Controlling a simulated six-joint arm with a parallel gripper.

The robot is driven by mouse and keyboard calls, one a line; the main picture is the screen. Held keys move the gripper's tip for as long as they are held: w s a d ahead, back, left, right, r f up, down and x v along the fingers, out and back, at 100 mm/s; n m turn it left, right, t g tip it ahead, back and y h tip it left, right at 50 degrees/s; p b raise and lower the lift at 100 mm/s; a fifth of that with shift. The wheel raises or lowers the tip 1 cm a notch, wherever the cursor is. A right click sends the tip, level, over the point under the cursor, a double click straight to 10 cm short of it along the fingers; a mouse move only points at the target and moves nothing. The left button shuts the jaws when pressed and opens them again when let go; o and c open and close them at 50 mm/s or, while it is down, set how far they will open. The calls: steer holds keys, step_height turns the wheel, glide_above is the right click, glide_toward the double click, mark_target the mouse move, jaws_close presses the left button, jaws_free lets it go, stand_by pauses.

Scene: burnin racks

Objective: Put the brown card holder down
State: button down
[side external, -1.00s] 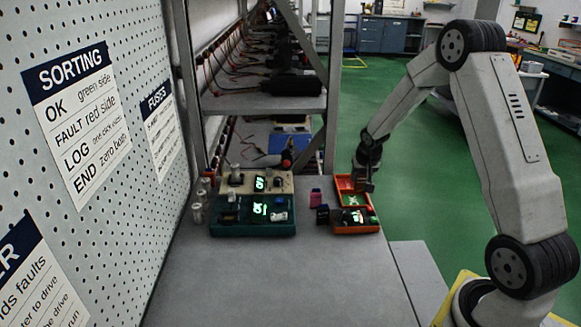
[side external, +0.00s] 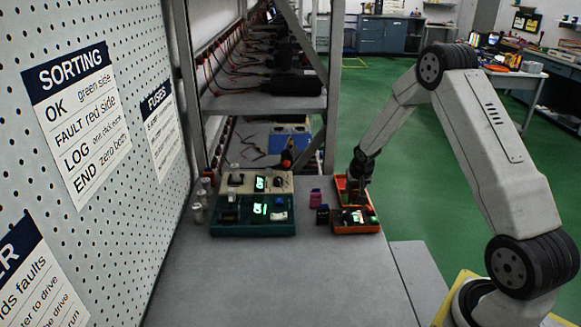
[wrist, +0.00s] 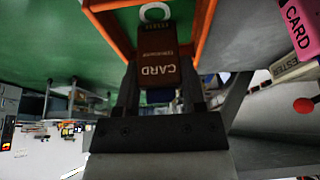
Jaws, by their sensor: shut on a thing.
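The brown card holder (wrist: 158,58), lettered CARD, is between the two fingers of my gripper (wrist: 160,78) in the wrist view. My gripper is shut on it. In the side view my gripper (side external: 357,188) points down over the far part of the orange tray (side external: 341,229), and the holder is too small and dark to make out there. In the wrist view the holder overlaps the orange rim (wrist: 203,28). I cannot tell whether it touches the tray.
A pink card holder (side external: 315,197) stands left of the tray; it also shows in the wrist view (wrist: 301,27). A teal tray with lit displays (side external: 251,230) sits further left, by a pegboard wall (side external: 120,180). The near bench (side external: 280,285) is clear.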

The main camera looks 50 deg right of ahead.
steer(key=shift+f, duration=0.2)
steer(key=shift+c, duration=0.9)
jaws_free()
steer(key=shift+r, duration=0.1)
steer(key=v, duration=1.2)
